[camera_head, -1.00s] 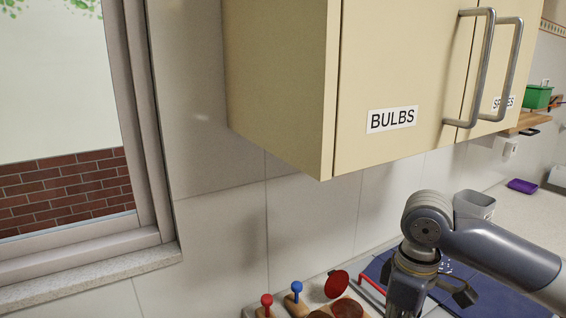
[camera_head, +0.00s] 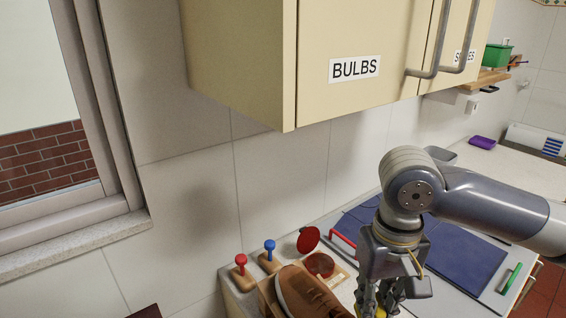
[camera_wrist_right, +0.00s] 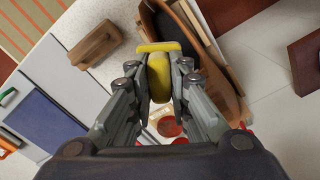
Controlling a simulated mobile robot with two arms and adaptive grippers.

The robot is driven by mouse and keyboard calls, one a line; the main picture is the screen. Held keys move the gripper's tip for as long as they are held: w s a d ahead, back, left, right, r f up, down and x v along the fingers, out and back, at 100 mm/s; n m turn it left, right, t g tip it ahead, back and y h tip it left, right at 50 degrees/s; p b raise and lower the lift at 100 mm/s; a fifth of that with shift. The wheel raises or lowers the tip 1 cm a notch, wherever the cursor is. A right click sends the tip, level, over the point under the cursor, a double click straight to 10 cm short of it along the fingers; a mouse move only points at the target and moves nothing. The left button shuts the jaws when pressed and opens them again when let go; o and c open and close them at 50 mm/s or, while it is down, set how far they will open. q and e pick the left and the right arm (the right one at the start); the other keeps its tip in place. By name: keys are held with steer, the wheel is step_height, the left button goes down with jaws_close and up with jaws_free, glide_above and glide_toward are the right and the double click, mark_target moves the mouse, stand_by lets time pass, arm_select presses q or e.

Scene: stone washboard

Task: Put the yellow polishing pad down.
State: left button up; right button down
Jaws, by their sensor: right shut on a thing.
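My right gripper (camera_wrist_right: 160,85) is shut on the yellow polishing pad (camera_wrist_right: 160,66), which sticks out past the fingertips in the right wrist view. In the head view, the right gripper (camera_head: 378,299) points down at the bottom edge, beside the brown shoe (camera_head: 306,294), and a little yellow shows low between its fingers. The shoe also shows just right of the pad in the wrist view (camera_wrist_right: 207,65). I cannot tell how high the pad is above the surface. My left gripper is not in view.
Red-knobbed (camera_head: 240,264) and blue-knobbed (camera_head: 270,249) tools and a red disc (camera_head: 308,239) stand behind the shoe. A brown wooden block (camera_wrist_right: 96,45) lies on the pale counter (camera_wrist_right: 80,24). Blue panels (camera_head: 450,252) lie to the right. The BULBS cabinet (camera_head: 350,70) hangs above.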

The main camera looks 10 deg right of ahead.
steer(key=w+d+f+n, duration=0.3)
steer(key=w+d+f, duration=0.15)
steer(key=w, duration=0.25)
steer(key=w+d+f+n, duration=0.3)
steer(key=w+f, duration=0.2)
steer(key=w, duration=0.2)
step_height(320, 180, down, 10)
steer(key=shift+r+p, duration=0.15)
steer(key=shift+p, duration=1.05)
steer(key=shift+a, duration=0.1)
steer(key=c, duration=1.5)
jaws_free()
